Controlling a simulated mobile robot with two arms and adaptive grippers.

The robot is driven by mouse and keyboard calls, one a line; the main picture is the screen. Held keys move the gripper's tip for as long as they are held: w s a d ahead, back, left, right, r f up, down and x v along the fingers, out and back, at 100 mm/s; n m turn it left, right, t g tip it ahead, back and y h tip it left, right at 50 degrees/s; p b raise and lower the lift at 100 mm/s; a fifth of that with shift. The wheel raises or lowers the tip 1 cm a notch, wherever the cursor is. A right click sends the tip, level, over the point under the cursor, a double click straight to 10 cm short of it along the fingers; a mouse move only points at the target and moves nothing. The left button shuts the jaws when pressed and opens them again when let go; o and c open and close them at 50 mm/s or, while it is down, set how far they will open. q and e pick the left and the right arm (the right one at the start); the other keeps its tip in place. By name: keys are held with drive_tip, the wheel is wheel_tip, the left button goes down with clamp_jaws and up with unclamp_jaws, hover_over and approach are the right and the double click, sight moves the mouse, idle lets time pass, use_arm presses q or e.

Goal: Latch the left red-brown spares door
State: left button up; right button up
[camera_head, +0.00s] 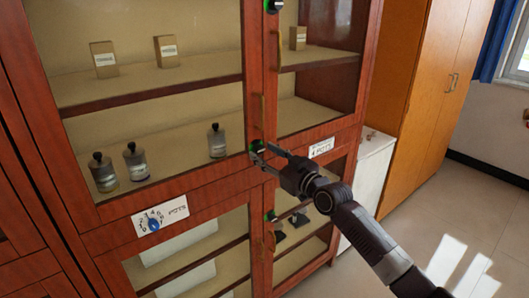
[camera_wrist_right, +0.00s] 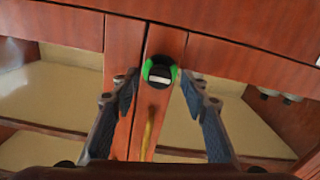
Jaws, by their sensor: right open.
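A red-brown cabinet (camera_head: 200,190) has glazed doors, upper and lower. The upper left door (camera_head: 256,60) appears shut. A black round latch with green marks (camera_head: 257,147) sits at the lower inner corner of this door, below a brass handle (camera_head: 263,112). In the right wrist view the latch (camera_wrist_right: 160,72) shows a white horizontal bar between green sides. My right gripper (camera_head: 275,157) is open and empty, close to this latch; its fingers (camera_wrist_right: 165,95) lie either side of it in the picture. Contact cannot be told. My left gripper is out of view.
More latches show above (camera_head: 273,5) and below (camera_head: 270,216). Behind the glass stand several bottles (camera_head: 217,142) and boxes (camera_head: 167,50). Labels (camera_head: 160,216) sit on the rail. A white cabinet (camera_head: 368,180) and an orange wardrobe (camera_head: 425,100) stand right; floor there is clear.

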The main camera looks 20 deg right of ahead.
drive_tip(key=shift+w+a, duration=0.15)
drive_tip(key=shift+w, duration=0.2)
drive_tip(key=shift+c, duration=0.5)
clamp_jaws()
